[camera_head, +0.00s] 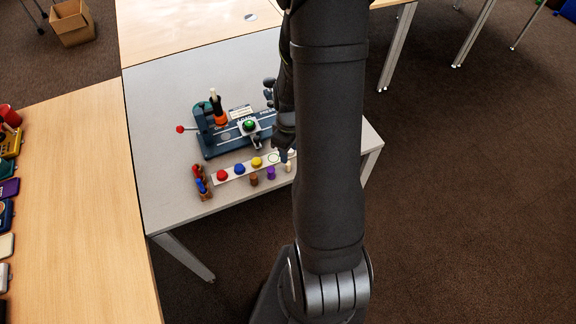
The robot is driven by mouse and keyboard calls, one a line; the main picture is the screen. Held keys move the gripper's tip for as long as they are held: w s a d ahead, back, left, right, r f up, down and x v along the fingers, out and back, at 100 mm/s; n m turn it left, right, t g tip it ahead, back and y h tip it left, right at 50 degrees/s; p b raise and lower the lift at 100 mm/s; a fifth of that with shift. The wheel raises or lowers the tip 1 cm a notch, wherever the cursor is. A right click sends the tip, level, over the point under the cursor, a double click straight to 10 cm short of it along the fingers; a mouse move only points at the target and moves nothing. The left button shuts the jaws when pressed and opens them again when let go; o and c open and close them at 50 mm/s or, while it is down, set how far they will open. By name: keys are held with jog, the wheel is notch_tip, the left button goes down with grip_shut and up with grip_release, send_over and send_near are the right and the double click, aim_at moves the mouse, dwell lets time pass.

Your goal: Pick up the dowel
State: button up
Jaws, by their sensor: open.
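A small cream peg, which looks like the dowel (288,169), stands near the right end of a white strip on the grey table. It is small and partly close to my arm's outline. My gripper (284,153) is open, with its fingertips just above and beside the peg. Much of the gripper is hidden behind my own arm, and I cannot tell whether it touches the peg. Another pale upright rod (213,95) rises from an orange and black piece on the blue fixture (208,148).
Brown (254,180) and purple (271,173) pieces stand in front. A small rack (205,193) of coloured tools is at its left. The table's front left (172,205) is clear.

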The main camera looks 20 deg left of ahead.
jog(key=shift+f, duration=0.9)
jog(key=f, duration=0.2)
jog(key=s+f, duration=0.1)
jog(key=shift+f, duration=0.35)
jog(key=shift+w+f, duration=0.1)
jog(key=shift+f, duration=0.6)
grip_shut()
